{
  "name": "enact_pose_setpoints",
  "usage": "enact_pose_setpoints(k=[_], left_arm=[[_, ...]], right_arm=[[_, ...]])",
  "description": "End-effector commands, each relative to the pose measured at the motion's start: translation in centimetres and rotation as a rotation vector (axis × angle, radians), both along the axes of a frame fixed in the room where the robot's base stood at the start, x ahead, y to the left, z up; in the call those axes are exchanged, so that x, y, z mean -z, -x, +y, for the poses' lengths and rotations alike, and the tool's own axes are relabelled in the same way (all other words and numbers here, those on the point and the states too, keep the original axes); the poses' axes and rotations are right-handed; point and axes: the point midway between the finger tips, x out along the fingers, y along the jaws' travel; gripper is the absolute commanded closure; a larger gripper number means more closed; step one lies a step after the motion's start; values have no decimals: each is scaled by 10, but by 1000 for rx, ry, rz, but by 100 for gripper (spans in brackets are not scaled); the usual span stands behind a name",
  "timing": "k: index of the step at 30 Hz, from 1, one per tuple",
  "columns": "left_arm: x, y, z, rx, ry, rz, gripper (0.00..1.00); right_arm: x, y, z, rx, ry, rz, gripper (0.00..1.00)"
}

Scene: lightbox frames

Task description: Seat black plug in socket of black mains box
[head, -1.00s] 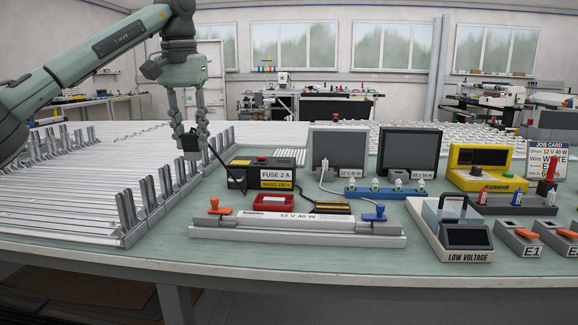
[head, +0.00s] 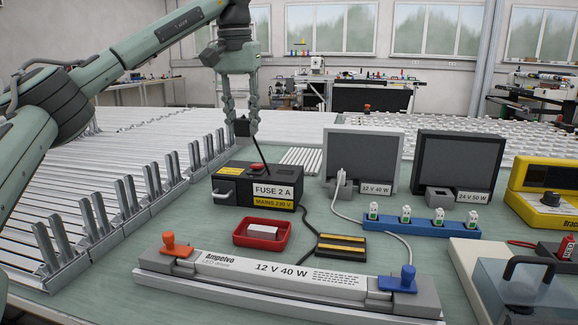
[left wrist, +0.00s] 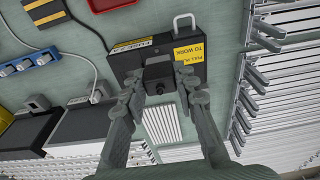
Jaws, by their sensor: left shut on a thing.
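The black mains box (head: 230,192), labelled FUSE 2 A and MAINS 230 V, stands on the bench with a red button on top. My left gripper (head: 241,122) is shut on the black plug (head: 241,129), held above the back of the box. A black cord slants from the plug towards the box top. In the left wrist view the plug (left wrist: 158,76) sits between the fingertips (left wrist: 158,88), overlapping the edge of the box (left wrist: 125,64). I cannot tell whether plug and box touch. The socket is not clearly seen. My right gripper is out of view.
A red tray (head: 262,245) and a 12 V 40 W LED driver (head: 290,272) in a grey holder lie in front. Two dark panels (head: 360,158) stand right, with a blue strip (head: 438,229) before them. Metal rails (head: 100,190) fill the left.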

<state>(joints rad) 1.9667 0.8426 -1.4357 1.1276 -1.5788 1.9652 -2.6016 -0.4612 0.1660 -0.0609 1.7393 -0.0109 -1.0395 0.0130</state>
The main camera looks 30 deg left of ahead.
Motion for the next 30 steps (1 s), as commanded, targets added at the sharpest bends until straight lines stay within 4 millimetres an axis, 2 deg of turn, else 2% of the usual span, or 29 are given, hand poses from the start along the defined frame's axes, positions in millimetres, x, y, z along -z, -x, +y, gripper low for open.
enact_pose_setpoints(k=[6,13,19,27,30], left_arm=[[30,-42,-31,3,-2,3,100],[53,-73,-53,2,-1,2,100],[63,-79,-56,1,-1,1,100],[98,-79,-56,2,-1,1,100],[98,-79,-57,2,0,-1,100]], right_arm=[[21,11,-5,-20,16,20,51],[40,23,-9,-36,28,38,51],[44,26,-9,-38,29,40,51],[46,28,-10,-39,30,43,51],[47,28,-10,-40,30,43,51]])
